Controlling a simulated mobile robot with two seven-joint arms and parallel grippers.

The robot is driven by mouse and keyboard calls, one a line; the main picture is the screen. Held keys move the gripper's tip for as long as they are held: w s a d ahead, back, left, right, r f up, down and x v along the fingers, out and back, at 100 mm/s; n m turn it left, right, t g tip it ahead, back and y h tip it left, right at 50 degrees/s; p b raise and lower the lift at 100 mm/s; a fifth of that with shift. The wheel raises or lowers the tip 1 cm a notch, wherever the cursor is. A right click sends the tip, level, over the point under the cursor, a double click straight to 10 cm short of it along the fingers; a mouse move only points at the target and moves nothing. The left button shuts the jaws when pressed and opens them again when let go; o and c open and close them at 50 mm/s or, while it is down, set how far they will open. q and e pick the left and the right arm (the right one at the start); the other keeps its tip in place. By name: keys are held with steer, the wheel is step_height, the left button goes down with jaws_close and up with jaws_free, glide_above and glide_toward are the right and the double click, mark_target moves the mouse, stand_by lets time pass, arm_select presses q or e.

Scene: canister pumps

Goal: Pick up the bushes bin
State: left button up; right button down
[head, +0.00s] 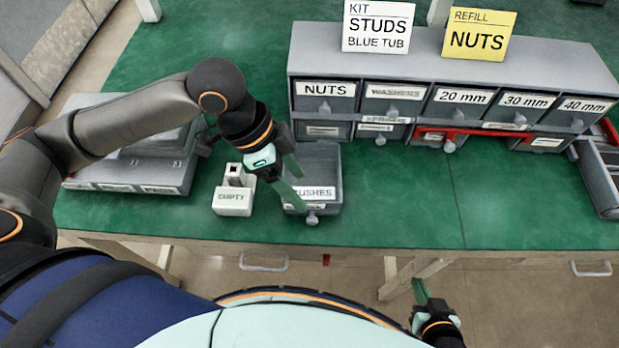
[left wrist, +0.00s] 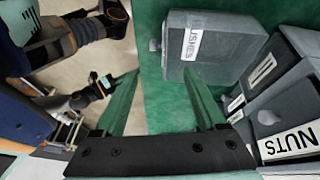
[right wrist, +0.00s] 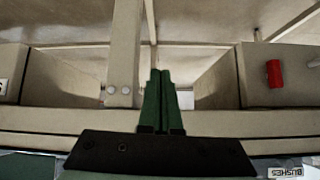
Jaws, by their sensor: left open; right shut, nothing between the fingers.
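The bushes bin (head: 322,168) is a grey box with a white BUSHES label and a round knob on its front. It sits on the green table top in front of the grey rack. My left gripper (head: 302,192) is open over the bin's front left part in the head view. In the left wrist view the bin (left wrist: 235,48) lies beyond the fingers (left wrist: 163,74), and I see no grip on it. My right gripper (head: 419,290) is shut and empty below the table's front edge. Its closed fingers (right wrist: 161,80) point at the table underside in the right wrist view.
A white EMPTY box (head: 233,200) stands left of the bin. A grey rack (head: 455,75) of labelled drawers stands behind, with STUDS (head: 378,25) and NUTS (head: 479,34) signs on top. Grey cases (head: 130,172) lie at the left.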

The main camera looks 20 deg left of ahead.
arm_select(q)
steer(key=x, duration=0.4)
steer(key=shift+b+x, duration=0.75)
steer(key=shift+x, duration=2.1)
steer(key=shift+s+a, duration=0.1)
steer(key=shift+s, duration=0.05)
jaws_close()
